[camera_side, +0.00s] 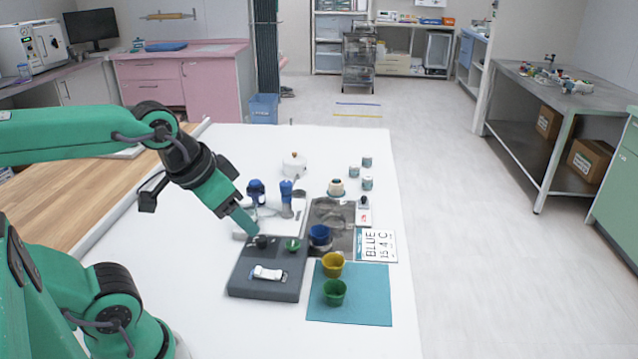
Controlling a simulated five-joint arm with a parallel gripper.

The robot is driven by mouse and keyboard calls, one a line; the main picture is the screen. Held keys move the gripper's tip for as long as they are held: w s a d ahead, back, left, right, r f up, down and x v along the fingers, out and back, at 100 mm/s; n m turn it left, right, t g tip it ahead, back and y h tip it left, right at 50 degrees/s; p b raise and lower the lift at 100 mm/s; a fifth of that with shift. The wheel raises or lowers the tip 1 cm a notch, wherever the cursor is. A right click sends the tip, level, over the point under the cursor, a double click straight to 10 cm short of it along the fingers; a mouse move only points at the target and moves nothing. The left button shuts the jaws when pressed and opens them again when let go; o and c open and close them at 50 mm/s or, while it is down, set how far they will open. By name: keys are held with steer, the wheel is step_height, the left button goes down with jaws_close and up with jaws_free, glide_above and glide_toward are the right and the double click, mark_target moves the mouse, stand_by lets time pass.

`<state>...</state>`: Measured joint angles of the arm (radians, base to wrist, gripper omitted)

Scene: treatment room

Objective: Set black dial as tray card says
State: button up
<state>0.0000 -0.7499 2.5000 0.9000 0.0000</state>
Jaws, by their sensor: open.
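A dark grey panel (240,284) lies on the white table. The small black dial (262,242) sits at its back left, with a green knob (293,245) to its right and a white slider-like part (267,273) in front. I cannot read the black dial's setting. My gripper (250,229) points down just above and left of the black dial; I cannot tell whether it touches it. Its jaws are open, though the gap between them is hard to see. The white card (377,246) reads "BLUE 15 4 C" and lies right of a grey-brown tray (331,208).
A blue cup (320,234) stands at the tray's front. Yellow (333,264) and green (335,292) cups stand on a teal mat (365,308) right of the panel. Blue-topped items (286,191), a white pot (294,166) and small jars (367,183) stand behind.

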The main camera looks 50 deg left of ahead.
steer(key=shift+c, duration=0.7)
steer(key=n+g, duration=0.6)
steer(key=n, duration=1.2)
glide_above(261, 238)
step_height(261, 238, down, 12)
steer(key=shift+f, duration=0.25)
steer(key=shift+f, duration=0.1)
steer(key=shift+f, duration=3.85)
